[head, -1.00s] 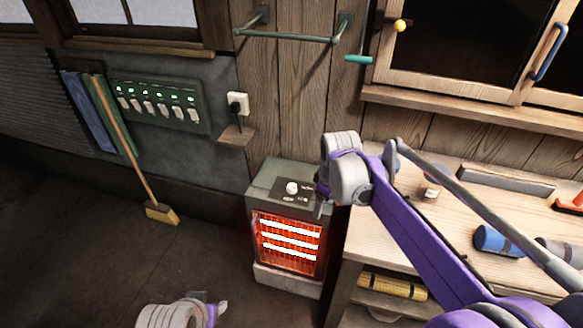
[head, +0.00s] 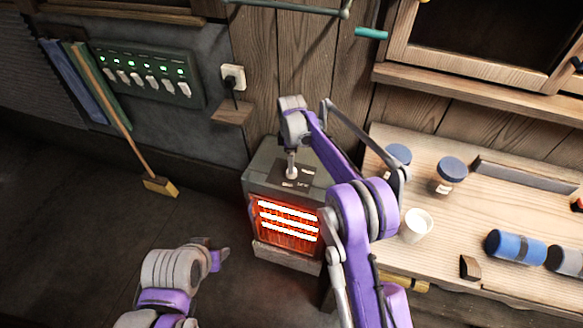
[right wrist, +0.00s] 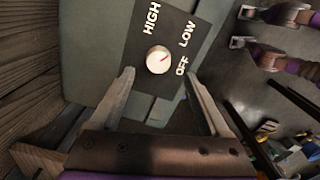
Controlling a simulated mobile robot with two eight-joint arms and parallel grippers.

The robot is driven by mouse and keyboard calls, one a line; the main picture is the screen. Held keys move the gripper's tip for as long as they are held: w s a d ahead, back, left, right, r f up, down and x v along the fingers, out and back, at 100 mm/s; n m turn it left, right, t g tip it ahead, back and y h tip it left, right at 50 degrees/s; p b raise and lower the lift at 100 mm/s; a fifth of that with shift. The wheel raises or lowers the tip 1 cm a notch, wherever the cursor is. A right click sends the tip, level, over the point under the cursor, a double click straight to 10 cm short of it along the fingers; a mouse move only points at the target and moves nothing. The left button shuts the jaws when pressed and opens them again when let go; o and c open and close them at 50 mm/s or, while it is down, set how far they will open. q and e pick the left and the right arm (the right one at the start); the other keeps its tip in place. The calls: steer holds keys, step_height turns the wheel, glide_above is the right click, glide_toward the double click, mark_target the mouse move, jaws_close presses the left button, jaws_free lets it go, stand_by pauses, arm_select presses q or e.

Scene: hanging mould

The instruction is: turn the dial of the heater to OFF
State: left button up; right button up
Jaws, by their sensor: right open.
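The heater (head: 247,190) is a grey box with glowing orange bars, standing on the floor against the wall. Its white round dial (right wrist: 158,60) sits on a dark top panel (right wrist: 140,45) lettered HIGH, LOW and OFF. The dial's red mark points right and slightly up in the right wrist view, towards the LOW and OFF side. My right gripper (right wrist: 159,76) is open over the heater top, its fingertips on either side just below the dial in that view; contact is not visible. My left gripper (head: 220,257) is at the lower left, away from the heater; its jaws are unclear.
A wooden workbench (head: 455,215) stands right of the heater with a white cup (head: 416,225), lidded jars (head: 448,176) and a blue roll (head: 515,247). A switch panel (head: 150,75), a socket (head: 233,77) and a broom (head: 125,125) are at the left.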

steer(key=shift+w+f, duration=0.1)
steer(key=shift+f, duration=2.6)
jaws_close()
